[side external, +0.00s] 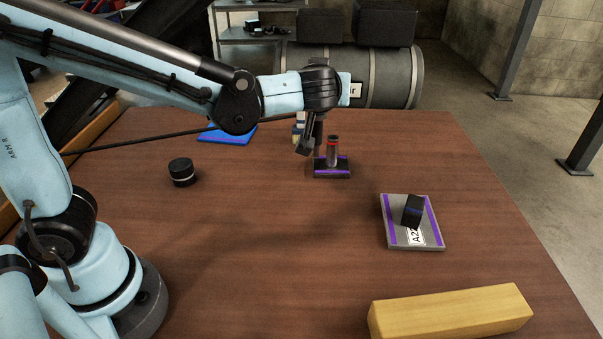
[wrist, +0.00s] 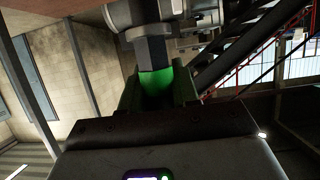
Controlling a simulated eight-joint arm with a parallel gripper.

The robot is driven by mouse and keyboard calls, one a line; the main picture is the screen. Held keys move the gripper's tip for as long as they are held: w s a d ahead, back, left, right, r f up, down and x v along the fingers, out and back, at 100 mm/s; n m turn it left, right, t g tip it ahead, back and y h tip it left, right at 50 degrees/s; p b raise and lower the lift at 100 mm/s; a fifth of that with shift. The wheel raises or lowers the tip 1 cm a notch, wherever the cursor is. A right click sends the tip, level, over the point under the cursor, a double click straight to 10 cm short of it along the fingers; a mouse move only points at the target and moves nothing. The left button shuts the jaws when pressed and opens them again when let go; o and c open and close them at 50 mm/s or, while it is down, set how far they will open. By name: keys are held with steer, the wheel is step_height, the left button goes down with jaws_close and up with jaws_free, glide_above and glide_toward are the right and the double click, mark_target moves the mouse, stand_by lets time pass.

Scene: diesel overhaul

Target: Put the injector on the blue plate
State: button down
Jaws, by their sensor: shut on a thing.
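My gripper (side external: 307,146) is over the far middle of the table, pointing down. In the wrist view its jaws (wrist: 157,98) are shut on a grey part with a bright green band, which looks like the injector (wrist: 154,52). In the side view I cannot make out the held part clearly against the gripper. The blue plate (side external: 227,137) lies flat on the table to the left of my gripper, partly hidden behind my arm. Its visible surface looks bare.
A round black part (side external: 182,172) is at left. A grey plate (side external: 396,232) bears a black block (side external: 413,210). A yellow bar (side external: 450,312) lies in front.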

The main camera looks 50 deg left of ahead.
steer(key=w+a+n+g+y, duration=0.15)
steer(key=a+n+g, duration=0.25)
steer(key=a, duration=0.9)
steer(key=w+a+n+g+y, duration=0.1)
steer(key=a+n+g+y, duration=0.25)
steer(key=a, duration=0.95)
steer(key=s+a+f, duration=0.2)
steer(key=a+f, duration=0.8)
steer(key=a, duration=0.2)
steer(key=shift+s+a+f+h, duration=0.15)
steer(key=shift+s+f+h, duration=0.1)
steer(key=shift+h, duration=0.15)
steer(key=shift+g, duration=0.25)
steer(key=shift+f, duration=0.2)
steer(key=c, duration=0.8)
jaws_free()
steer(key=shift+c, duration=0.2)
steer(key=shift+r, duration=0.15)
